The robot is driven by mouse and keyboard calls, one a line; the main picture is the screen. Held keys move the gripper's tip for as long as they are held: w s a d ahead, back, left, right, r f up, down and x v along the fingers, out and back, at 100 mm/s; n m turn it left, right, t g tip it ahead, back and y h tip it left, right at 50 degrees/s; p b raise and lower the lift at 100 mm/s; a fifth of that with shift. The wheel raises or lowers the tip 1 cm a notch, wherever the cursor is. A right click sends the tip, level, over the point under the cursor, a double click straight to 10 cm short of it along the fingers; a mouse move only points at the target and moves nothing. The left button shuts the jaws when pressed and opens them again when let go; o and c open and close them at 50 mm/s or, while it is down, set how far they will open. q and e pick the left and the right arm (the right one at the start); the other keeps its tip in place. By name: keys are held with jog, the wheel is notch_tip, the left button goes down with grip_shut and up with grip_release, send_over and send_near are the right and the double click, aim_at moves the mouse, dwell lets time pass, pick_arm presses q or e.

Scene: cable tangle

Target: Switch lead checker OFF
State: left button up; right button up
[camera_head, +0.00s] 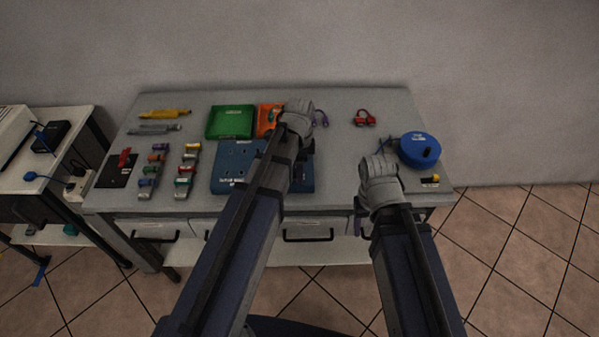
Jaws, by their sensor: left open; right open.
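I cannot tell for sure which device is the lead checker. A blue panel (228,168) with small holes lies flat at the middle of the table, partly hidden under my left arm. A black plate with a red lever-like part (124,157) lies at the table's left end. My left gripper (298,108) is open, over or beside the right side of an orange box (265,119), which it partly hides. My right gripper (377,162) is open above the table's front right, left of a blue round reel (420,148). Neither gripper visibly holds anything.
A green tray (231,121) stands behind the blue panel. Several coloured connectors (187,170) lie in two columns at left. Yellow (165,113) and grey tools lie behind. A red lead (365,118) lies at back right. A small yellow-black item (430,179) is near the right edge.

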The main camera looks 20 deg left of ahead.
pick_arm(q)
grip_shut()
dwell(0.3)
jog(key=shift+s+a+t+h, duration=0.2)
jog(key=shift+a+t+h, duration=0.15)
jog(key=shift+h, duration=0.65)
jog(key=shift+a+r+h+b, duration=0.1)
jog(key=shift+a+h+b, duration=0.05)
jog(key=shift+h+b, duration=0.55)
grip_release()
